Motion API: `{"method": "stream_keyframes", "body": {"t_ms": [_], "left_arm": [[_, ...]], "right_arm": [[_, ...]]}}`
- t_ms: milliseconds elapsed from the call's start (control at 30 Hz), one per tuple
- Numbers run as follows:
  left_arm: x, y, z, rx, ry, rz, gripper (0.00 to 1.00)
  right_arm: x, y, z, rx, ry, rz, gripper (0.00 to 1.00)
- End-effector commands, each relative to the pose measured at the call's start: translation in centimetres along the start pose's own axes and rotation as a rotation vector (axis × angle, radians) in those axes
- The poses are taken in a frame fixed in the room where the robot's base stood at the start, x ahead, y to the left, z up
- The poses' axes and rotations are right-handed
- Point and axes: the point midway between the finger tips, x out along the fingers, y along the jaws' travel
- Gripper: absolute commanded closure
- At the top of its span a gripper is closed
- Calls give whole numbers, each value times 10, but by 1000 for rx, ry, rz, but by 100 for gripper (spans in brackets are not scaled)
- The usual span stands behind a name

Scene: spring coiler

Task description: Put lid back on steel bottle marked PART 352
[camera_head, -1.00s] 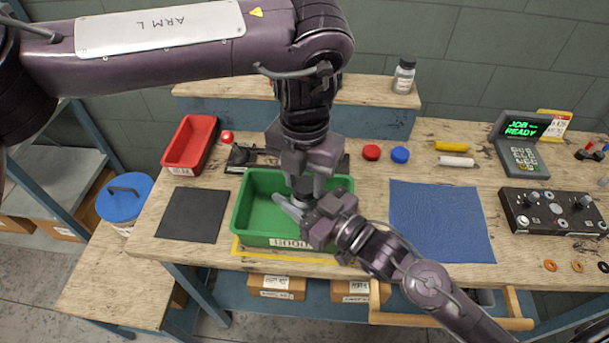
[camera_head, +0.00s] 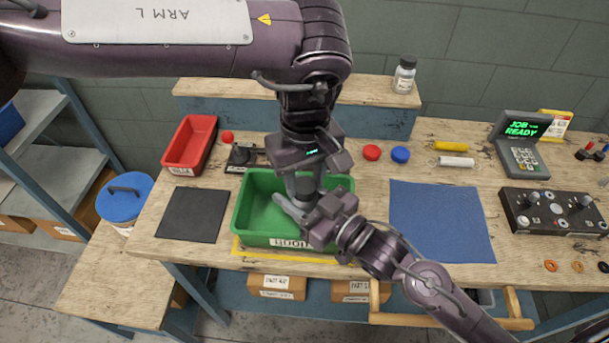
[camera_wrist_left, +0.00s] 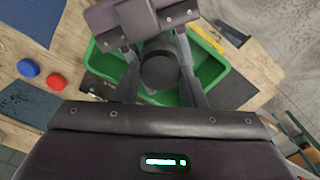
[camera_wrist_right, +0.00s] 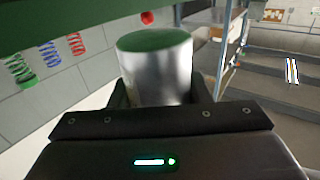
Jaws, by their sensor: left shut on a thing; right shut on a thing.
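My left gripper (camera_head: 306,185) reaches down over the green bin and is shut on the dark ribbed lid (camera_wrist_left: 160,70), seen from above between its fingers in the left wrist view. My right gripper (camera_head: 297,207) comes in from the lower right and is shut on the shiny steel bottle (camera_wrist_right: 158,70) in the right wrist view, which shows green on its end face. The grippers meet just above the bin, with lid and bottle close together. The arms hide most of the bottle in the head view. I cannot tell how the lid sits on it, and no marking is readable.
The green bin (camera_head: 250,207) stands below the grippers. A black mat (camera_head: 192,215) lies left, a blue mat (camera_head: 440,222) right. A red tray (camera_head: 190,146) and red and blue caps (camera_head: 400,154) lie behind. A small bottle (camera_head: 404,76) stands on the rear ledge. A control box (camera_head: 550,211) sits right.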

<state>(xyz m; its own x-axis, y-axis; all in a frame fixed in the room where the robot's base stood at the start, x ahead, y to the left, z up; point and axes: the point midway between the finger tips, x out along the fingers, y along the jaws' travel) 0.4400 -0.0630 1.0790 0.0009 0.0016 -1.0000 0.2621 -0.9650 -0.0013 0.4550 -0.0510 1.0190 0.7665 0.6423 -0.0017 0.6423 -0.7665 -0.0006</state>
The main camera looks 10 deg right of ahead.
Motion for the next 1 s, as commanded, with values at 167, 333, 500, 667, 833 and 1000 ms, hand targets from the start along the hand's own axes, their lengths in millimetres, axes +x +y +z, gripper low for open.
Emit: {"method": "stream_keyframes", "body": {"t_ms": [167,333,500,667,833,1000], "left_arm": [[-2,0,-2,176,7,2,84],[-2,0,-1,188,2,3,84],[-2,0,-1,186,2,3,58],[-1,0,0,186,1,2,41],[-1,0,0,186,-1,1,41],[-10,0,0,186,1,1,41]], "right_arm": [[0,-3,-1,1,1,-7,100],[0,-3,-1,1,1,-7,100],[0,-3,-1,1,1,-7,100],[0,-2,-1,0,2,-5,100],[0,-2,-1,0,3,-4,100],[0,-1,-2,0,3,-3,100]]}}
